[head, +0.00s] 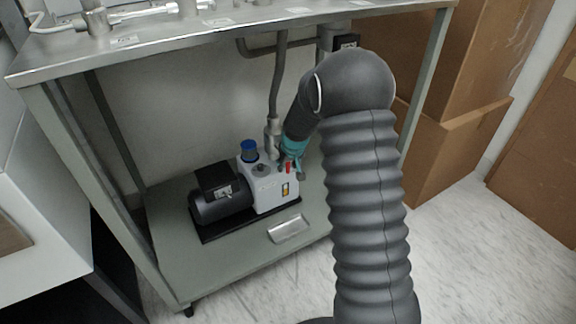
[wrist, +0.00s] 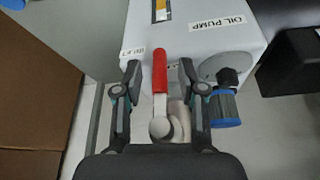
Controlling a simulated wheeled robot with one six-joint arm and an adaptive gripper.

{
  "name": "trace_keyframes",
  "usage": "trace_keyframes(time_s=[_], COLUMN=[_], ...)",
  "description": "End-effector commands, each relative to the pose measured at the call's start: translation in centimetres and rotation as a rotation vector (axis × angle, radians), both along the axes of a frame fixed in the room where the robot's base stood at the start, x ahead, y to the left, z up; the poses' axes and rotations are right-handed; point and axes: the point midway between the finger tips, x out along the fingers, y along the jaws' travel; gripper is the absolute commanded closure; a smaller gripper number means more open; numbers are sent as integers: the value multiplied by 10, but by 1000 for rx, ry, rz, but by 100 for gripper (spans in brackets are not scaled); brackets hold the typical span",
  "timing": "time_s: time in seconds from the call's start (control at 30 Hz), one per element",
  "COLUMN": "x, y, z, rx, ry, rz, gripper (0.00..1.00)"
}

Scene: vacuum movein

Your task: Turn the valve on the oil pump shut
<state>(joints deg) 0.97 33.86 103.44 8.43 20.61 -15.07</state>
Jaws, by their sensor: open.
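The oil pump (head: 265,187) sits on the lower shelf, a pale block with a dark motor; in the wrist view its pale housing (wrist: 205,42) bears the label OIL PUMP. The valve has a red lever (wrist: 159,70) on a round metal pivot, pointing up the picture along the INLET side. The red lever also shows small in the head view (head: 288,167). My gripper (wrist: 160,75) is open, with one finger on each side of the lever and a gap to both. In the head view my gripper (head: 291,164) is partly hidden beside the pump.
The cart's top (head: 230,30) overhangs the pump, and a grey hose (head: 277,85) rises behind it. A blue-capped port (head: 249,150) stands on the pump. A metal tray (head: 289,229) lies in front. Cardboard boxes (head: 455,140) stand at right.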

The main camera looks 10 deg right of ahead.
Motion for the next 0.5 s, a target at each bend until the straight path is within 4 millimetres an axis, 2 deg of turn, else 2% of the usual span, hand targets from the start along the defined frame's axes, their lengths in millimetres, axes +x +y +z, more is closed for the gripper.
trace_keyframes(time_s=[0.3,0.47,0.5], x=[1,1,1], y=[0,0,0], z=[-2,-2,-2], rx=[0,0,0], ry=[0,0,0], rz=[0,0,0], gripper=[60,100,100])
